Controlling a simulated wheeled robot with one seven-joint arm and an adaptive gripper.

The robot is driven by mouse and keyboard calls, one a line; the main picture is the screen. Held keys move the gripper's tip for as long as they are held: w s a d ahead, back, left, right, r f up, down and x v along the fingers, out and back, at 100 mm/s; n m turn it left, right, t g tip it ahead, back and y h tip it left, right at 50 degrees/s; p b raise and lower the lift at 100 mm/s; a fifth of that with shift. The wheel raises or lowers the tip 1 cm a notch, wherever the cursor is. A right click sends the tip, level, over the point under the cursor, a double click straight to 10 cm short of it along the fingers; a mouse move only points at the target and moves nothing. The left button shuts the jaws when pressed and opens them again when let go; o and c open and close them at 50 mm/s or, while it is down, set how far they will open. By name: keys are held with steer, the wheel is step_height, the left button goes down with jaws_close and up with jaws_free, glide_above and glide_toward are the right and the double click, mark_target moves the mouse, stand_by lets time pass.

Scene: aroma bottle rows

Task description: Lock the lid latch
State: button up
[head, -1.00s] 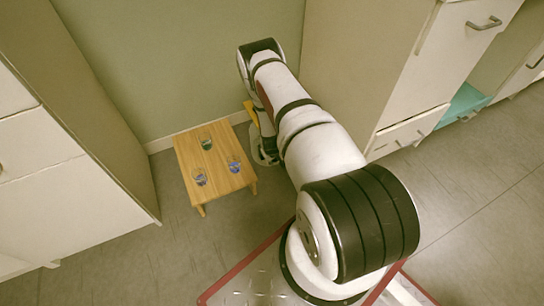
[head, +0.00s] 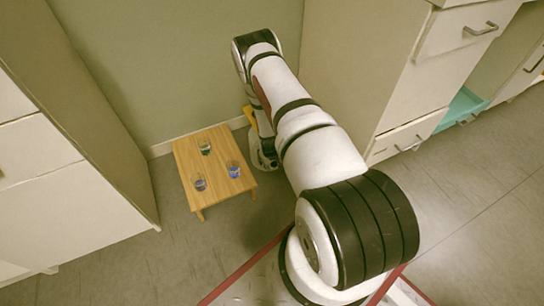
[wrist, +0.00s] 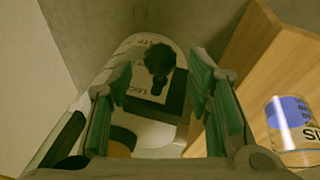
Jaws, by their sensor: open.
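A white, rounded container top (wrist: 135,47) with dark printed letters lies ahead of my gripper in the wrist view. A black knob-like latch (wrist: 160,58) stands on it, with a dark piece beside it. My gripper (wrist: 160,72) is open, its two green-padded fingers on either side of the latch in the picture. I cannot tell whether either finger touches it. In the head view, a white rounded body (head: 262,155) shows beside the wooden table, partly hidden by my arm; the gripper is hidden there.
A low wooden table (head: 222,185) bears three small glasses: one with green (head: 205,147), two with blue (head: 199,182) (head: 233,169). The wrist view shows the table edge (wrist: 255,55) and a labelled glass (wrist: 292,125) close on the right. Cabinets flank both sides; a wall stands behind.

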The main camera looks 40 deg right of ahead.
steer(key=v, duration=0.8)
steer(key=shift+r, duration=0.35)
steer(key=shift+a, duration=0.1)
